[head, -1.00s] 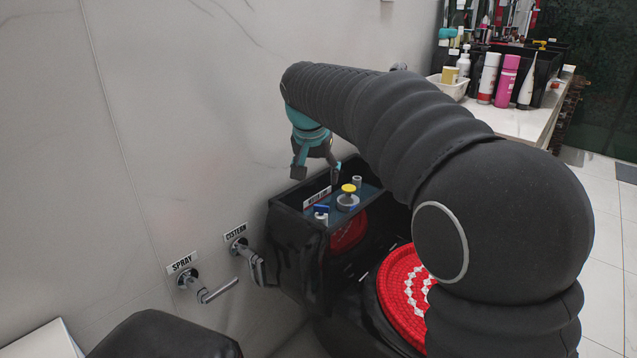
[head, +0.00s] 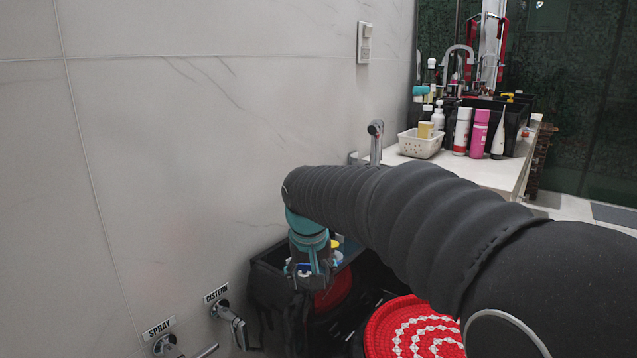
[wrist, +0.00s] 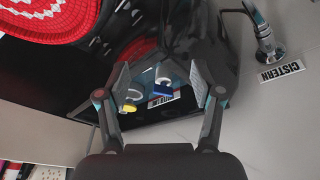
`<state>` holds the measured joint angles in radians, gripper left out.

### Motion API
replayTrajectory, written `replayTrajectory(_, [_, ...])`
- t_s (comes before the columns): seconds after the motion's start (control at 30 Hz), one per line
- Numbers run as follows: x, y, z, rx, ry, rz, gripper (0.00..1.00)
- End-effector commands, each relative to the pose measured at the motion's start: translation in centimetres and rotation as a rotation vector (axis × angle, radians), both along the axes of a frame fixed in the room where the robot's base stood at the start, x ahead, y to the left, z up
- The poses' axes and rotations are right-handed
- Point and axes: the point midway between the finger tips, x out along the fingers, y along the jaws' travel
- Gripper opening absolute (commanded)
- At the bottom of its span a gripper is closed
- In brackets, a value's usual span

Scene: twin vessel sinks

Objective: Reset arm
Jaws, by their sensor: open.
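My arm reaches forward from the right in the head view, its black ribbed sleeve bending down at a teal wrist. My gripper and arm partly hide the cistern in the head view.
A red and white round cover (head: 412,330) lies right of the cistern. Wall valves with CISTERN (head: 216,293) and SPRAY (head: 159,328) labels stick out at lower left. A counter holds a white basket (head: 419,144) and several bottles. The wall is close on the left.

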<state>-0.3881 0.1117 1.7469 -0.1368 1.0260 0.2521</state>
Motion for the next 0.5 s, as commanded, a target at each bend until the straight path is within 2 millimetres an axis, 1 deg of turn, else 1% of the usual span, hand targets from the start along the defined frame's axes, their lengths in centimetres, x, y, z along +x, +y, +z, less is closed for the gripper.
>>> replayTrajectory(0.03, [-1.6, -1.3, 0.1, 0.001, 0.004, 0.011, 0.67])
replayTrajectory(0.17, [-5.8, -4.3, -0.1, 0.011, 0.008, 0.036, 0.67])
replayTrajectory(0.2, [-7.1, -5.2, -0.2, 0.014, 0.008, 0.041, 0.67])
replayTrajectory(0.27, [-9.1, -6.5, -0.2, 0.021, 0.005, 0.042, 0.67])
replayTrajectory(0.3, [-10.5, -7.4, -0.4, 0.024, 0.002, 0.043, 0.67])
replayTrajectory(0.5, [-16.8, -11.2, -0.9, 0.046, -0.025, 0.017, 0.67])
